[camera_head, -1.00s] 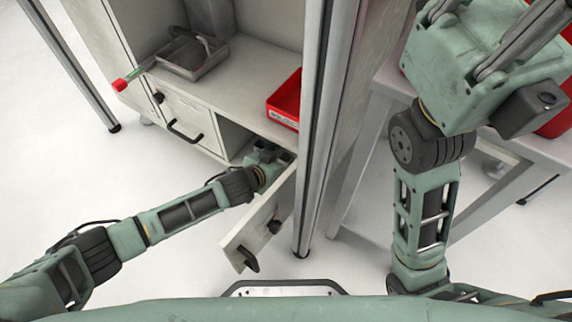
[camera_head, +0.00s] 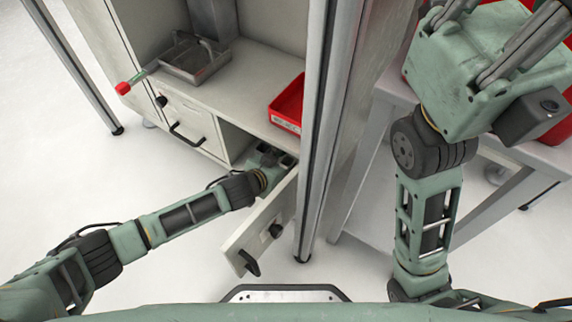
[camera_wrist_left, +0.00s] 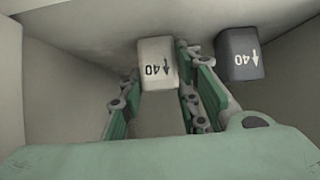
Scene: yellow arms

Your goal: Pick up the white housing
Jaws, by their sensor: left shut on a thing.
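The white housing (camera_wrist_left: 155,62), a small pale block marked "40" with an arrow, shows in the left wrist view. My left gripper (camera_wrist_left: 158,72) is shut on it, with one finger on each side. A similar dark grey housing (camera_wrist_left: 240,54) sits just to the right, outside the fingers. In the head view my left gripper (camera_head: 266,162) is inside the open drawer (camera_head: 262,222), and the housing is hidden there. My right gripper (camera_head: 490,70) is at the upper right; its fingertips are out of the frame.
The drawer walls stand close around my left gripper. On the cabinet top are a grey metal tray (camera_head: 186,62) and a red bin (camera_head: 288,103). A metal post (camera_head: 318,130) rises just right of the drawer. A closed drawer (camera_head: 190,122) is to the left.

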